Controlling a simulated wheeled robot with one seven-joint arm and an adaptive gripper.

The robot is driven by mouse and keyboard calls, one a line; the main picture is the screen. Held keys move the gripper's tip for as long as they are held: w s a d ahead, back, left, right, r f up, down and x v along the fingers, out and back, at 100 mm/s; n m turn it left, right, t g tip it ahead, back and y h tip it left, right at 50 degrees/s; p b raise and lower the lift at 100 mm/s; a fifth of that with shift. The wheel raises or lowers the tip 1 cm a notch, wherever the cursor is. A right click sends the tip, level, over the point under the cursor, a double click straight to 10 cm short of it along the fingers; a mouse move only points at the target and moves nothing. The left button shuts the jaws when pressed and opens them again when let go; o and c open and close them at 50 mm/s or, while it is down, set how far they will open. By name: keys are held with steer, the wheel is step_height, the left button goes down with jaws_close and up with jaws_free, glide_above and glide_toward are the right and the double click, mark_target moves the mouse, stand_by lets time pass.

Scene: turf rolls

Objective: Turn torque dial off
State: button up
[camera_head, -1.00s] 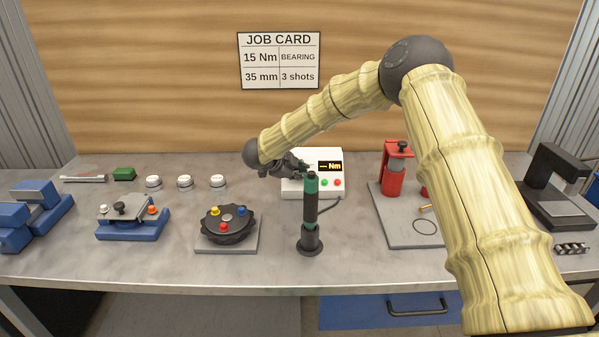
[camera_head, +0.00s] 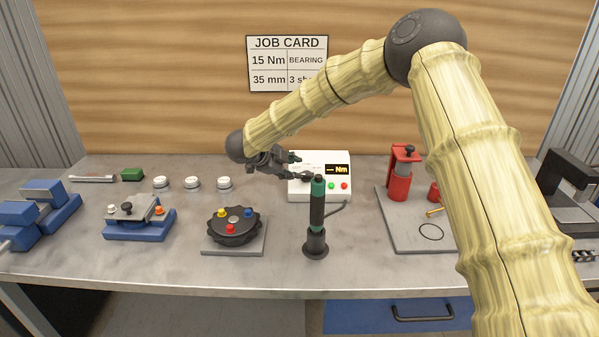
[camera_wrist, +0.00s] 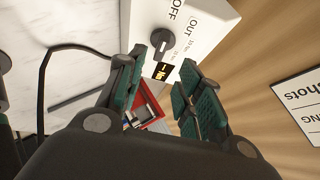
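My gripper (camera_head: 302,168) is in front of the box's left part and hides the dial in the head view. In the wrist view my gripper (camera_wrist: 158,75) has its green-padded fingers spread apart with nothing between them, and the dial lies beyond the tips. Contact with the box is not visible.
A black and green driver (camera_head: 317,212) stands upright in a holder just in front of the box, close to my gripper. A dark knobbed turntable (camera_head: 235,238) is at left front. A red press (camera_head: 401,178) stands to the right. A job card (camera_head: 287,62) hangs behind.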

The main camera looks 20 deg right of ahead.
steer(key=shift+v, duration=1.45)
